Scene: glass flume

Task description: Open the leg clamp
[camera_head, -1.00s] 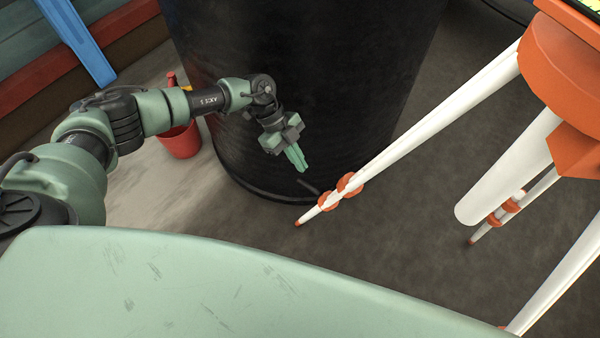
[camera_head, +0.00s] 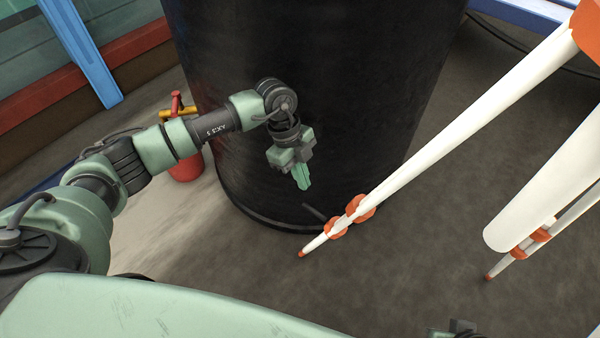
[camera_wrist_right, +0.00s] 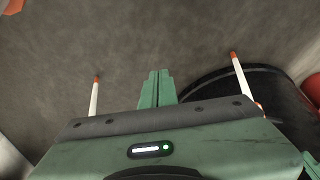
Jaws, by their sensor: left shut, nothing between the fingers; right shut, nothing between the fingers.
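A white tripod leg (camera_head: 440,125) slants down to an orange tip on the floor in the head view. Near its foot are two orange collars of the leg clamp (camera_head: 337,228), with a short dark lever (camera_head: 314,211) sticking out to the left. My left gripper (camera_head: 303,187) is shut and empty. It points down, above and slightly left of the lever, apart from it in the picture. My right gripper (camera_wrist_right: 157,84) is shut and empty in the right wrist view, over bare floor between two white leg ends. An orange collar (camera_wrist_right: 260,107) partly shows there.
A large black tank (camera_head: 310,70) stands behind the left gripper and the clamp. Another tripod leg (camera_head: 530,190) with orange collars is at the right. Grey floor (camera_head: 400,270) is open in front.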

